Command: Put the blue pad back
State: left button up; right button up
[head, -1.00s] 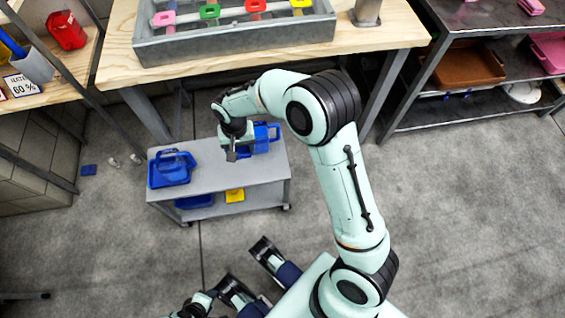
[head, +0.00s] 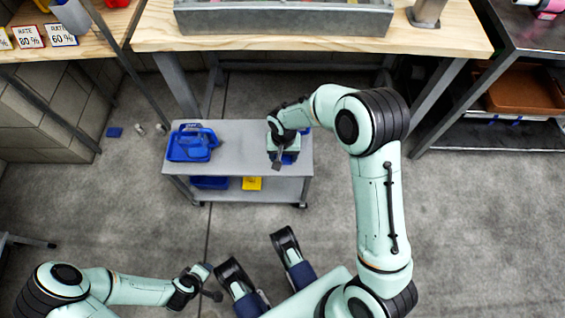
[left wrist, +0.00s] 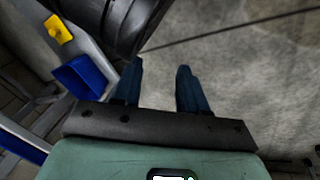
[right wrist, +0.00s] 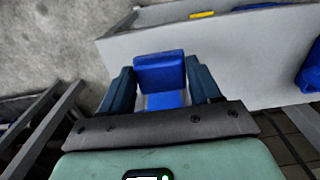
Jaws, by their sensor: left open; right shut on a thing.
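My right gripper (head: 279,160) is over the right part of the grey cart's top (head: 238,150). In the right wrist view it is shut on a blue block-like thing (right wrist: 160,72), which looks like the blue pad. In the head view the gripper mostly hides this pad (head: 290,157). I cannot tell whether it touches the cart top. My left gripper (left wrist: 158,68) is open and empty, low above the floor in front of the cart.
A blue caddy (head: 192,145) stands on the cart's left half. A blue bin (head: 210,183) and a yellow thing (head: 251,183) are on its lower shelf. A wooden bench (head: 155,30) with a grey trough (head: 285,22) stands behind.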

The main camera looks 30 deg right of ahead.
pick_arm(q)
jog(key=shift+g, duration=0.6)
jog(key=shift+s+a+f+b, duration=0.15)
jog(key=shift+s+f+b, duration=0.2)
jog(key=shift+s+f, duration=0.45)
jog(key=shift+s+a+f+b, duration=0.1)
jog(key=shift+s+f+b, duration=0.25)
jog(key=shift+s+f, duration=0.45)
pick_arm(e)
jog(key=shift+f, duration=2.85)
pick_arm(q)
jog(key=shift+s+r, duration=0.1)
jog(key=shift+s, duration=0.05)
pick_arm(e)
jog(key=shift+f, duration=0.15)
jog(key=o, duration=1)
pick_arm(q)
jog(key=shift+s, duration=0.1)
